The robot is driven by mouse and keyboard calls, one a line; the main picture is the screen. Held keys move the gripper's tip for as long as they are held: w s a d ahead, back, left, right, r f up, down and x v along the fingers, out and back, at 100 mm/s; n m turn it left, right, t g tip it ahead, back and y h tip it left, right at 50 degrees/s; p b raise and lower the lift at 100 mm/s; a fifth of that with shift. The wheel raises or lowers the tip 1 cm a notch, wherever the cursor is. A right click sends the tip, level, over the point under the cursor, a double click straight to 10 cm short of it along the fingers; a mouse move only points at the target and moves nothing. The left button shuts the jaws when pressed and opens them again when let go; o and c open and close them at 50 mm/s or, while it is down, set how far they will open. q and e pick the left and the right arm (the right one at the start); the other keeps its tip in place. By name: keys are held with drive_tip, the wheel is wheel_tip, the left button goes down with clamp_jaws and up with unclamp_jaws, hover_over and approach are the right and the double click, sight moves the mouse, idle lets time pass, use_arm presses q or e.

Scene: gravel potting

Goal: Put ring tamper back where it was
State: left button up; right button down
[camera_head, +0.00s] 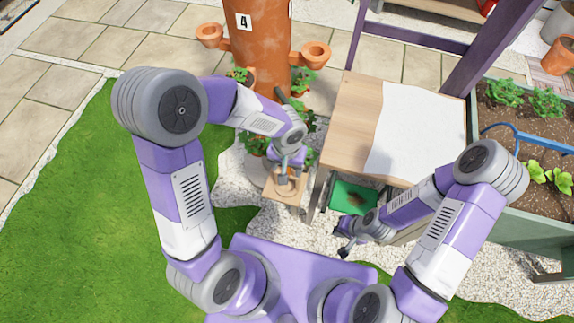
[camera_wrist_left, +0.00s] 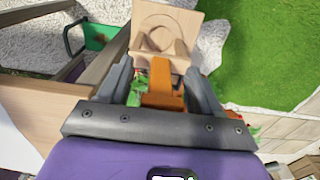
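The ring tamper appears to be the orange tool (camera_wrist_left: 162,88) between my left gripper's fingers. In the head view a small orange part (camera_head: 283,179) shows just below that gripper. A pale wooden stand (camera_wrist_left: 185,18) with a round recess and two upright pieces lies just beyond the fingertips; it also shows in the head view (camera_head: 287,198). My left gripper (camera_wrist_left: 158,72) has its fingers apart on either side of the orange tool, with a visible gap at the left. The tool's lower end is hidden. My right gripper (camera_head: 343,239) is low, near a green tray (camera_head: 340,206), and looks empty.
A terracotta planter tower (camera_head: 262,50) with side cups and plants stands behind the stand. A wooden table (camera_head: 345,125) with a white sheet (camera_head: 415,125) is to the right. A raised planting bed (camera_head: 515,225) is at far right. Grass is open on the left.

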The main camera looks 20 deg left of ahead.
use_arm(q)
drive_tip(key=shift+r, duration=0.1)
drive_tip(key=shift+r+p, duration=0.3)
drive_tip(key=shift+p, duration=0.05)
wheel_tip(320, 180, up, 12)
drive_tip(key=p, duration=0.4)
drive_tip(key=shift+f, duration=0.2)
